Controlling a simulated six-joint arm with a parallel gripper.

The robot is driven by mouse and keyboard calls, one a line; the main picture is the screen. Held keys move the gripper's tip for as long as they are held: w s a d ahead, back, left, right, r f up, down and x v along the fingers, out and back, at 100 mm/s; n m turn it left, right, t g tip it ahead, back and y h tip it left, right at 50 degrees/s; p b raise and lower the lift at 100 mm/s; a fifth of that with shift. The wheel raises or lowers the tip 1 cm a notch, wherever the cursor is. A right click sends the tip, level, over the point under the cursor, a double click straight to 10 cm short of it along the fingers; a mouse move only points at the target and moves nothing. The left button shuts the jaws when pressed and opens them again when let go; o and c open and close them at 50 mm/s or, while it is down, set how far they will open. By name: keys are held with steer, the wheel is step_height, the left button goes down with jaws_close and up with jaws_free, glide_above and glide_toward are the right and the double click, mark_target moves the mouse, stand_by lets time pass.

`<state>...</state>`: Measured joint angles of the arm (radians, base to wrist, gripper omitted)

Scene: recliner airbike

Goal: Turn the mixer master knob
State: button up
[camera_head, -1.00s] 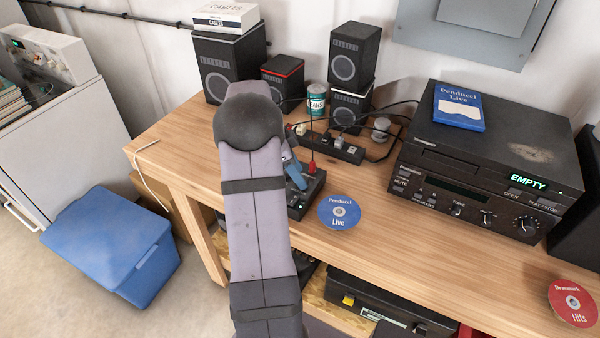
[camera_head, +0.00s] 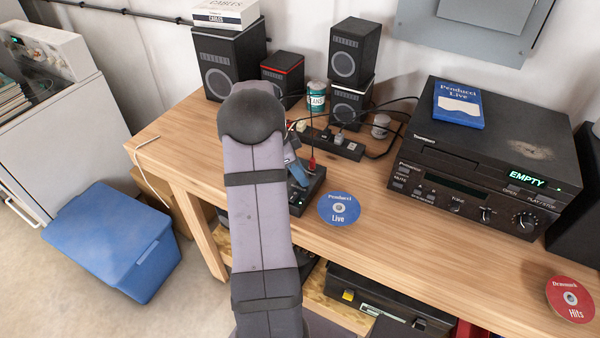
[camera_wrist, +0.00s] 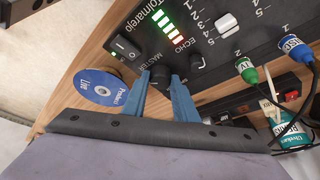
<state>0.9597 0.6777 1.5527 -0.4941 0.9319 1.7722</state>
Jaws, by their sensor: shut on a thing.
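The mixer (camera_wrist: 215,38) is a black box with printed labels, a lit green and red level bar and a white slider. In the wrist view its dark master knob (camera_wrist: 160,74) sits beside the "MASTER" label, between the two blue fingers of my gripper (camera_wrist: 163,92). The gripper is shut on this knob, and the fingers hide part of it. The echo knob (camera_wrist: 197,62) is just to the right, close to the right finger. In the head view the mixer (camera_head: 312,188) is partly hidden behind my arm, and only a bit of my gripper (camera_head: 297,171) shows.
A blue disc (camera_head: 339,208) lies on the table right of the mixer. Green (camera_wrist: 246,70) and blue (camera_wrist: 292,42) plugs stand in the mixer. A power strip (camera_head: 337,144), cables and speakers are behind. A large black player (camera_head: 480,170) stands at the right.

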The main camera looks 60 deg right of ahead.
steer(key=shift+f+n+b, duration=0.1)
steer(key=shift+n+b, duration=0.2)
steer(key=shift+b, duration=0.15)
steer(key=shift+n+h+b, duration=0.4)
steer(key=shift+n+b, duration=0.2)
steer(key=shift+b, duration=0.15)
steer(key=shift+s+n+t+b, duration=0.1)
steer(key=shift+n+t+b, duration=0.6)
steer(key=shift+n+b, duration=0.5)
steer(key=n+t+h+b, duration=0.1)
steer(key=n, duration=0.2)
steer(key=shift+s+a, duration=0.1)
steer(key=shift+s, duration=0.05)
steer(key=shift+r+n+t, duration=0.2)
steer(key=shift+n+t, duration=0.4)
steer(key=shift+n, duration=0.9)
steer(key=o, duration=1.1)
steer(key=shift+c, duration=0.2)
